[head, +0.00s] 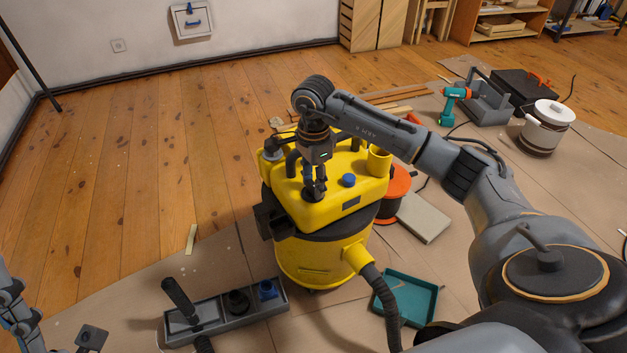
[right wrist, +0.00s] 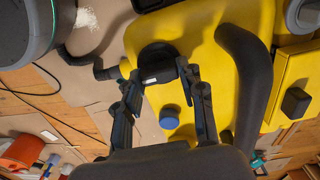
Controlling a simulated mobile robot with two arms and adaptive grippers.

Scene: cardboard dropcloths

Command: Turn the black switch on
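A yellow shop vacuum (head: 322,262) stands on the cardboard in the middle of the head view. My right gripper (head: 315,192) points down over its top, left of a blue knob (head: 348,180). In the right wrist view, the black switch (right wrist: 158,62) lies on the yellow top between the two fingertips of my right gripper (right wrist: 160,76). The fingers are apart, one on each side of it; I cannot tell whether they touch it. Part of my left gripper (head: 14,300) shows at the lower left corner, cut off.
A grey tray (head: 225,315) with attachments lies in front of the vacuum. A teal tray (head: 408,296) and the black hose (head: 383,298) are to its right. A thick black handle (right wrist: 248,80) arches beside my right fingers. The wooden floor at left is mostly clear.

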